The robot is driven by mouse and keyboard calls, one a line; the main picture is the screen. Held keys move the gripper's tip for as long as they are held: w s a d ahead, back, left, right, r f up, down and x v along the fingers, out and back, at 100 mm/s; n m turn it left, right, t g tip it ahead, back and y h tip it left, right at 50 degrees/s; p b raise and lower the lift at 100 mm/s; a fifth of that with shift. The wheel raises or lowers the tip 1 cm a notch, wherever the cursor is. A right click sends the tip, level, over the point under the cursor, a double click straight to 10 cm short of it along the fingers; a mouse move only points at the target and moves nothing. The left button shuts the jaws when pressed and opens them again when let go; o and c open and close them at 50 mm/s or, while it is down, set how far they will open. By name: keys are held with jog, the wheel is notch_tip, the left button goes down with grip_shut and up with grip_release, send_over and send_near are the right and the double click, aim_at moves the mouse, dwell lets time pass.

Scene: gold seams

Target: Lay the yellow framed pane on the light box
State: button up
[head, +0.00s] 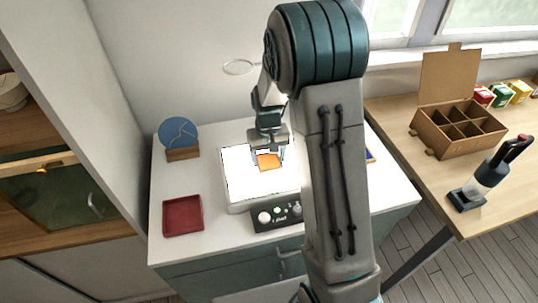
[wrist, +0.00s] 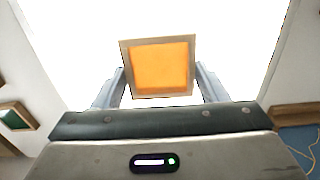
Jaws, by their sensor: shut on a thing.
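The yellow framed pane (wrist: 158,68) is a square orange-yellow sheet in a thin tan frame. It also shows in the head view (head: 269,161), below my gripper. My gripper (head: 268,150) points down over the light box and is shut on the pane, with one finger at either side in the wrist view (wrist: 160,82). The light box (head: 236,185) glows white on the cabinet top, with a dark knob panel at its front. The pane is over its lit face; I cannot tell whether it touches. My arm hides the box's right part.
A red tray (head: 183,215) lies left of the light box. A blue disc (head: 178,132) with seams stands in a wooden holder behind it. A green framed piece (wrist: 18,118) shows at the left in the wrist view. A divided cardboard box (head: 457,131) sits on the right table.

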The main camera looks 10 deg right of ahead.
aim_at(269, 160)
jog(key=o, duration=0.6)
jog(key=shift+f, duration=0.15)
jog(key=o, duration=0.4)
notch_tip(269, 160, up, 12)
jog(key=shift+s+d+r+t, duration=0.1)
jog(key=shift+s+r+t, duration=0.55)
jog(key=shift+s, duration=2.9)
jog(key=shift+s+a+r+t, duration=0.1)
jog(key=shift+s+r+t, duration=0.55)
jog(key=shift+s, duration=2.95)
jog(key=shift+s+d+r+t, duration=0.15)
jog(key=shift+s+r, duration=0.85)
jog(key=shift+s, duration=2.55)
